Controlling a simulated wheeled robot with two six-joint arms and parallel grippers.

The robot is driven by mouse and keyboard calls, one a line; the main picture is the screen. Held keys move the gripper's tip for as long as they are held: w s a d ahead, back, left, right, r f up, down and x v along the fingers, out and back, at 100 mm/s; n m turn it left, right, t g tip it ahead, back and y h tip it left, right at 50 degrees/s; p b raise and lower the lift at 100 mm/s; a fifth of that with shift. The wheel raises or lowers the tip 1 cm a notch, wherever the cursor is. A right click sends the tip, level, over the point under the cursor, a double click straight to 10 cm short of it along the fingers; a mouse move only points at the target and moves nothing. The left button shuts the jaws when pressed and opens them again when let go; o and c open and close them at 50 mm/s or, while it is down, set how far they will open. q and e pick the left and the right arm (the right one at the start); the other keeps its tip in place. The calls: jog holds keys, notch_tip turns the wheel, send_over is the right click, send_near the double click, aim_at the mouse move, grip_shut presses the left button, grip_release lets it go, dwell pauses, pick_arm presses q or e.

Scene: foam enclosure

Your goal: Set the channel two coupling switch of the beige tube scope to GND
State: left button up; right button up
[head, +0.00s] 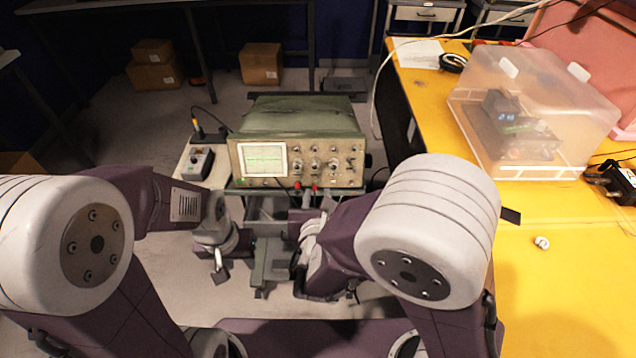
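The tube scope (300,148) stands on a small cart in the middle of the head view. It has a green case, a beige front panel and a lit greenish screen (264,160). Several knobs and small switches fill the panel right of the screen. The channel two coupling switch is too small to tell apart, so its position cannot be read. My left gripper (219,273) hangs below and left of the panel, apart from it. My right gripper (298,284) is low in front of the cart, also apart from the panel. Their finger openings cannot be made out.
Red plugs (298,186) stick out at the panel's lower edge. A small meter (200,161) sits left of the scope. A yellow bench (510,222) with a translucent plastic box (545,110) is on the right. Cardboard boxes (260,64) lie on the floor behind.

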aim_at(318, 176)
jog(key=b+x, duration=0.1)
jog(key=x, duration=0.8)
jog(key=shift+w+d+f, duration=0.1)
grip_shut()
dwell(1.0)
jog(key=shift+a+f+b, duration=0.15)
jog(key=shift+a+b, duration=0.25)
jog(key=shift+b, duration=0.1)
grip_release()
